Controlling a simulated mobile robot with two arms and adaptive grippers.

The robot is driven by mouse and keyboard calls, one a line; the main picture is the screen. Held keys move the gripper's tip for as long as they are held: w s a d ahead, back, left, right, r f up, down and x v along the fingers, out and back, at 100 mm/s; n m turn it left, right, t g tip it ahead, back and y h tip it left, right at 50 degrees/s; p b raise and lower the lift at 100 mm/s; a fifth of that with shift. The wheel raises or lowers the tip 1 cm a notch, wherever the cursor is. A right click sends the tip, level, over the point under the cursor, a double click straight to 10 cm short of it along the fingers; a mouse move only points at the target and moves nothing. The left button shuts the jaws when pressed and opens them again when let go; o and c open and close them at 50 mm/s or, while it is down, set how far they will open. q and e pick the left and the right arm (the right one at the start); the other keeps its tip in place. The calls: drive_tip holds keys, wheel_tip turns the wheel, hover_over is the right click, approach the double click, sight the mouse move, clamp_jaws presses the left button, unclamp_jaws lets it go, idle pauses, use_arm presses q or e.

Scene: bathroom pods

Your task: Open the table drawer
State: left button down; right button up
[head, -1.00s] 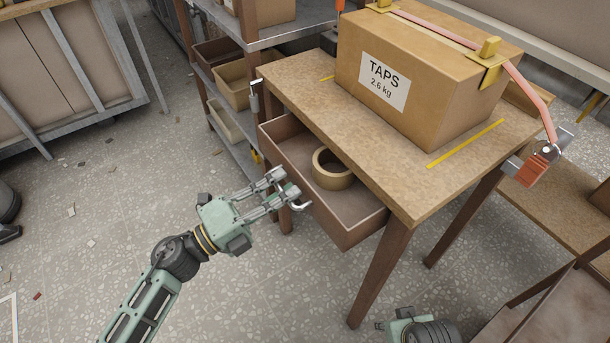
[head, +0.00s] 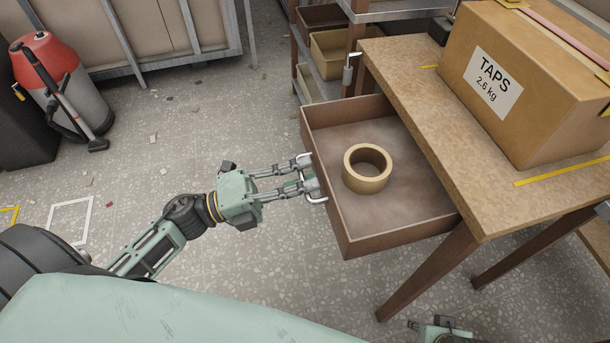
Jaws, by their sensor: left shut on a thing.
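The table drawer (head: 402,225) is pulled well out of the wooden table (head: 425,105), and its inside shows. A tan tape roll (head: 367,169) lies flat in it. My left gripper (head: 312,182) comes in from the left and is shut on the metal drawer handle (head: 318,200) at the drawer's front panel. My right gripper (head: 440,330) shows only in part at the bottom edge, below the table; its fingers cannot be made out.
A cardboard box labelled TAPS (head: 530,85) stands on the tabletop. A shelf with bins (head: 330,55) is behind the table. A red and grey vacuum cleaner (head: 62,85) stands at the upper left. The speckled floor (head: 215,120) left of the drawer is mostly clear, with small scraps.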

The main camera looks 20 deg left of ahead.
use_arm(q)
drive_tip(key=c, duration=2.2)
unclamp_jaws()
drive_tip(key=shift+o, duration=0.4)
drive_tip(key=v, duration=1.2)
drive_tip(key=shift+w+f, duration=0.1)
